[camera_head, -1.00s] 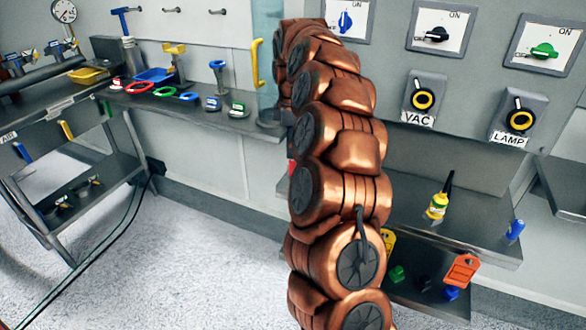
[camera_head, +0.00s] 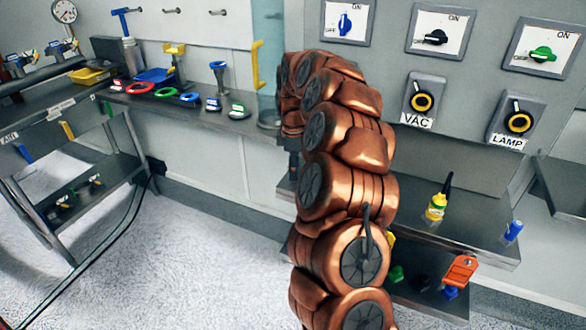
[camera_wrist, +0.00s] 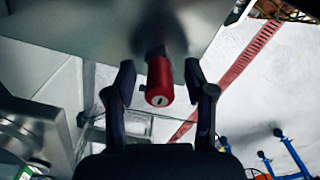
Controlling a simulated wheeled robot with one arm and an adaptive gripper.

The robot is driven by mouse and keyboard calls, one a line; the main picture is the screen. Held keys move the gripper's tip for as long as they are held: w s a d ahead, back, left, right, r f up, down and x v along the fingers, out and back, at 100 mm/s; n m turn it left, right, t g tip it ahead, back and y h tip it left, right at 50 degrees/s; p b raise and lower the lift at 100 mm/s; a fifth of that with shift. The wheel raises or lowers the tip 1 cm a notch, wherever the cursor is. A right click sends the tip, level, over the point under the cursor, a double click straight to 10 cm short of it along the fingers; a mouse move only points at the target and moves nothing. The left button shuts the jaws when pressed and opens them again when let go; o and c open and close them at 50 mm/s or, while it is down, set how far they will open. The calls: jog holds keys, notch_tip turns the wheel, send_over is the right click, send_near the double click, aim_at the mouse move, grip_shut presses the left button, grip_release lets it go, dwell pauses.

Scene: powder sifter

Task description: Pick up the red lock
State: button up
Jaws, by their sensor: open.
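The red lock (camera_wrist: 159,88) is a short red cylinder with a keyhole in its pale end face. In the wrist view it stands out from a grey metal surface (camera_wrist: 85,25), its keyed end toward the camera. My gripper (camera_wrist: 160,72) is open, with one dark finger on each side of the lock and a visible gap on both sides. In the head view my copper arm hides most of the gripper, and I cannot make out the red lock there.
A long bench (camera_head: 185,110) at left holds coloured rings and tools. The floor in front is clear.

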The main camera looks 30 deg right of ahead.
grip_shut()
dwell(0.5)
